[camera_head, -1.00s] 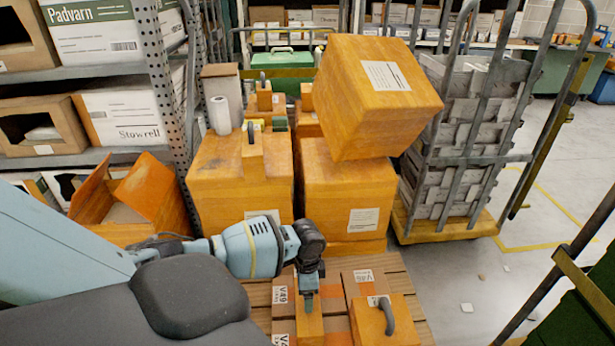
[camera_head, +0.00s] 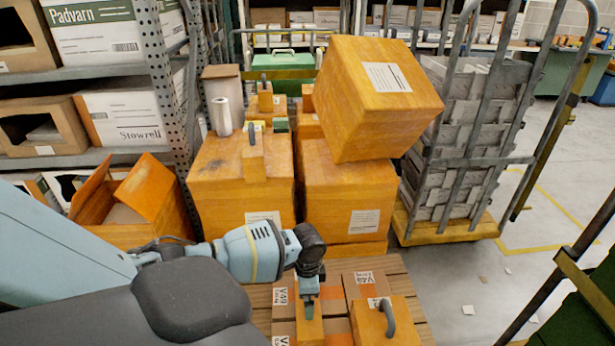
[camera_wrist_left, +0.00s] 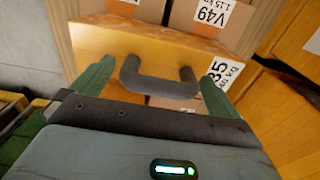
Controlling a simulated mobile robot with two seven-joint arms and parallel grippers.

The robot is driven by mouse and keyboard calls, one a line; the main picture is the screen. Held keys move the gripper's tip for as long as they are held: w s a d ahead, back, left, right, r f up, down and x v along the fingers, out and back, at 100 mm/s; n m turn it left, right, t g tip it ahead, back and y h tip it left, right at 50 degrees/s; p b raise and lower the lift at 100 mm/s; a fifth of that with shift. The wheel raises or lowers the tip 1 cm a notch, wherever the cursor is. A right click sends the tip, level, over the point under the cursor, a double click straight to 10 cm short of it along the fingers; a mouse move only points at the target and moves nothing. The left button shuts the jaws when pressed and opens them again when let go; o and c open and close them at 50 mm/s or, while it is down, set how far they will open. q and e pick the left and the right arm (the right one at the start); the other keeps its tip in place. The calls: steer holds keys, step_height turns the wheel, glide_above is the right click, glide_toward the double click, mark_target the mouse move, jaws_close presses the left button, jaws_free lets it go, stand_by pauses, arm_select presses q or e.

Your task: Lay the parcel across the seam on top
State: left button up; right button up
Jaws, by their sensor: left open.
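A narrow orange parcel (camera_head: 311,328) lies below my left gripper (camera_head: 307,297) in the head view, partly hidden by it. In the left wrist view an orange parcel (camera_wrist_left: 105,45) with a dark arched handle (camera_wrist_left: 160,84) is in front of my left gripper (camera_wrist_left: 160,74). The two green fingers are apart, one near each end of the handle, not closed on it. Whether they touch it, I cannot tell. Brown cartons (camera_head: 362,285) with V49 labels lie around and under it, with orange strips between or on them. My right gripper is not in view.
Another orange box (camera_head: 402,322) with a dark handle stands just right. Large orange boxes stand behind, the upper right one (camera_head: 375,100) tilted on its stack. A rack (camera_head: 160,90) stands at left, a loaded roll cage (camera_head: 470,160) at right. The floor (camera_head: 475,275) at right is mostly clear.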

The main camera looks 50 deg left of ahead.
arm_select(q)
steer(key=shift+r, duration=0.1)
step_height(320, 180, up, 11)
steer(key=shift+r+p, duration=0.1)
steer(key=shift+p, duration=0.9)
steer(key=shift+r, duration=0.75)
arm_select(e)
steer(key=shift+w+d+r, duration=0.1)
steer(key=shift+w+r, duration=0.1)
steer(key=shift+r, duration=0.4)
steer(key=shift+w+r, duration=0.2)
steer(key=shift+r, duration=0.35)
